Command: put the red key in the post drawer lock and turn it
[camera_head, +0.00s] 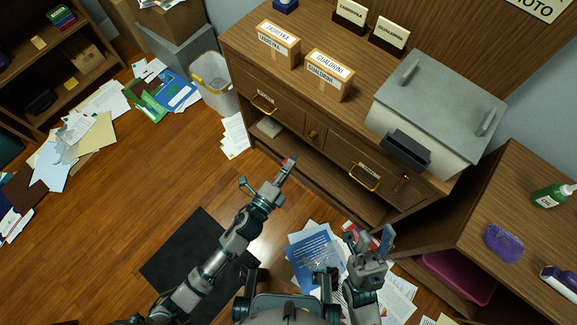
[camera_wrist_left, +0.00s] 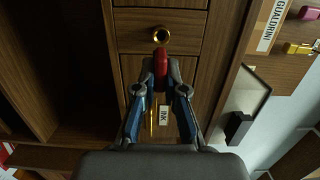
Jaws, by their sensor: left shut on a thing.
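My left gripper (camera_head: 287,170) is shut on the red key (camera_head: 290,160), in front of the wooden cabinet (camera_head: 333,117). The head view shows a round knob (camera_head: 313,135) between two drawers and a brass fitting (camera_head: 403,182) further right. My right gripper (camera_head: 376,240) is low at the right, away from the cabinet; its finger opening is unclear.
A grey machine (camera_head: 438,102) and name-labelled boxes (camera_head: 329,75) stand on the cabinet. Brass handles (camera_head: 263,103) stick out from the drawers. A side table (camera_head: 530,215) stands at the right. Papers (camera_head: 315,255) litter the floor near my right arm. A bin (camera_head: 214,84) stands at the cabinet's left.

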